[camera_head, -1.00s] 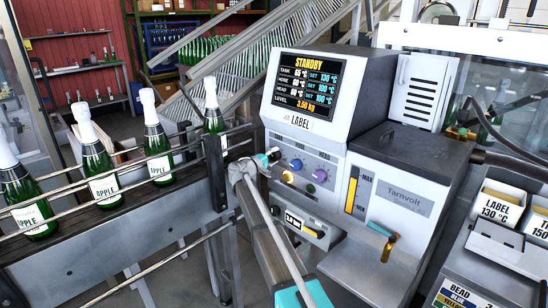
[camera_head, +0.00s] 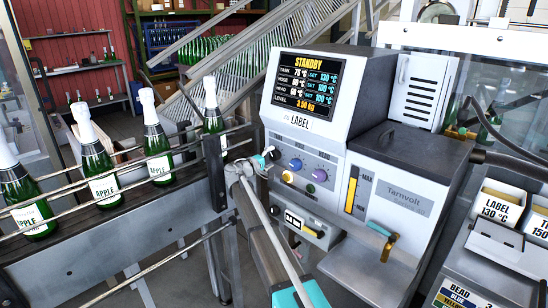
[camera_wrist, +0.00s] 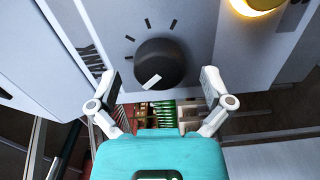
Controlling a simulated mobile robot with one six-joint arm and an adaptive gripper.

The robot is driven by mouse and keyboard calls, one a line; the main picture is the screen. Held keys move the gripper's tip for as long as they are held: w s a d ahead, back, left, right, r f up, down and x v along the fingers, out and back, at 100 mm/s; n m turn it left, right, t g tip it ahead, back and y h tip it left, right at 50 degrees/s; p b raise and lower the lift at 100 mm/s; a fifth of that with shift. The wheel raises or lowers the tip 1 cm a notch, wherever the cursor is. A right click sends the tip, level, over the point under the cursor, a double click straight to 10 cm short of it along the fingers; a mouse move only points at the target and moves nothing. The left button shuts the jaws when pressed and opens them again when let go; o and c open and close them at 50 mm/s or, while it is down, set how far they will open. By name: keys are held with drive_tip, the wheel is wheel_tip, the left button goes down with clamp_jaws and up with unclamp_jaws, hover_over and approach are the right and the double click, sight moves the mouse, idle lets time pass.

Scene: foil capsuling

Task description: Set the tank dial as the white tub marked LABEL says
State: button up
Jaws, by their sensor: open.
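The black tank dial (camera_wrist: 160,62) is on the machine's front panel, its white pointer mark toward the lower left in the wrist view, with tick marks on its left and upper sides. My gripper (camera_wrist: 159,76) is open, one finger on each side of the dial, with nothing held; I cannot tell whether they touch it. In the head view my gripper (camera_head: 262,161) is at the panel's left edge and partly covers the dial. The white tub (camera_head: 497,207) at the right reads LABEL 130 °C. The screen (camera_head: 305,85) shows STANDBY and tank SET 130 °C.
A blue knob (camera_head: 296,164) and a purple knob (camera_head: 320,175) sit right of the dial, with a glowing yellow button (camera_head: 287,177) below. A bottle conveyor (camera_head: 120,225) runs close on the left. Another tub (camera_head: 540,228) stands at the far right.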

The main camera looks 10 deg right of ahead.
drive_tip(key=v, duration=1)
drive_tip(key=shift+s, duration=0.15)
drive_tip(key=s+d+f+m+g+y, duration=0.2)
drive_tip(key=s+d+f+g+y, duration=0.15)
drive_tip(key=s+d+f, duration=0.4)
drive_tip(key=s+d+f+m+g+y, duration=0.2)
drive_tip(key=s+d+f+g, duration=0.25)
drive_tip(key=s, duration=0.65)
drive_tip(key=s+a+f+m+g+y, duration=0.1)
drive_tip(key=s+f+y, duration=0.3)
drive_tip(key=s, duration=0.6)
drive_tip(key=s+a+f+m+g+y, duration=0.1)
drive_tip(key=s+f+g+y, duration=0.3)
drive_tip(key=s, duration=0.6)
wheel_tip(320, 180, up, 17)
drive_tip(key=t+y+p, duration=0.1)
drive_tip(key=t+p, duration=0.1)
drive_tip(key=p, duration=1.3)
drive_tip(key=shift+a+p, duration=0.25)
drive_tip(key=shift+p, duration=0.05)
drive_tip(key=shift+f, duration=0.1)
